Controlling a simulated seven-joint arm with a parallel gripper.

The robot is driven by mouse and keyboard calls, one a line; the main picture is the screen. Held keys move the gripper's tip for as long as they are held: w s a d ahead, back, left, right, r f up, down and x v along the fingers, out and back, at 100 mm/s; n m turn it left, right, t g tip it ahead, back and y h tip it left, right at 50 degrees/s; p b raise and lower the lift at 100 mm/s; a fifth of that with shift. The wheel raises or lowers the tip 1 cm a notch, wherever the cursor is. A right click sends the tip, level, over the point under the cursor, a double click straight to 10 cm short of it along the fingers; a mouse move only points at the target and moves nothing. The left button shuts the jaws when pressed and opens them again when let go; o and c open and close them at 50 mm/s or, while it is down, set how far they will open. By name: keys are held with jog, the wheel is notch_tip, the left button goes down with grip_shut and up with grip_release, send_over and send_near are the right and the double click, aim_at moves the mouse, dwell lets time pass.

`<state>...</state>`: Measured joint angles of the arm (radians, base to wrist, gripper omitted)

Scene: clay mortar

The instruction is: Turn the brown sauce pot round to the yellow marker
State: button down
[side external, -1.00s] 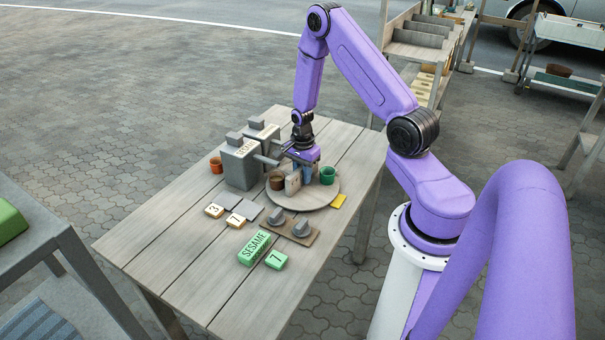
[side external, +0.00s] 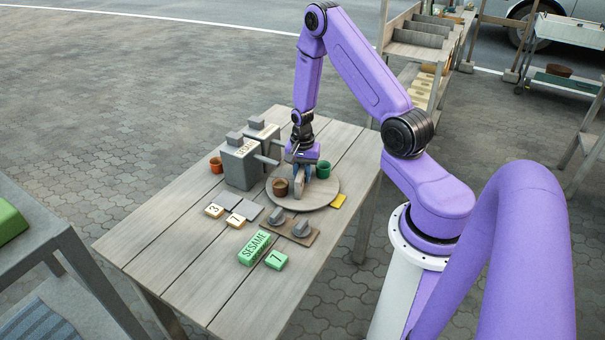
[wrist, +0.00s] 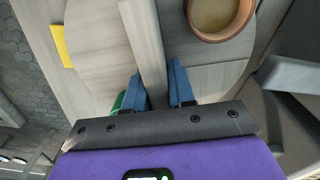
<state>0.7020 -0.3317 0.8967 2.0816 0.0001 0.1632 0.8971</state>
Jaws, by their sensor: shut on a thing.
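The brown sauce pot (side external: 281,187) stands upright on a round wooden turntable (side external: 318,200), at its left front edge; in the wrist view the pot (wrist: 213,28) is at the upper right. A green pot (side external: 323,170) stands on the far right side of the disc, and is mostly hidden in the wrist view. The yellow marker (side external: 338,201) lies on the table just off the disc's right front edge; it also shows at the wrist view's left (wrist: 62,46). My gripper (side external: 302,184) is shut on the upright wooden grip bar (wrist: 146,45) at the disc's middle.
Two grey dispensers (side external: 240,165) stand close behind the disc on the left, with levers pointing toward my gripper. An orange pot (side external: 216,165) is beside them. Number tiles (side external: 235,220), a knob board (side external: 290,229) and a green SESAME block (side external: 254,247) lie in front.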

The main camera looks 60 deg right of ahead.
aim_at(302, 166)
jog(key=shift+n, duration=11.8)
jog(key=c, duration=1)
grip_release()
jog(key=shift+c, duration=0.2)
notch_tip(302, 166, up, 18)
jog(key=shift+f, duration=0.25)
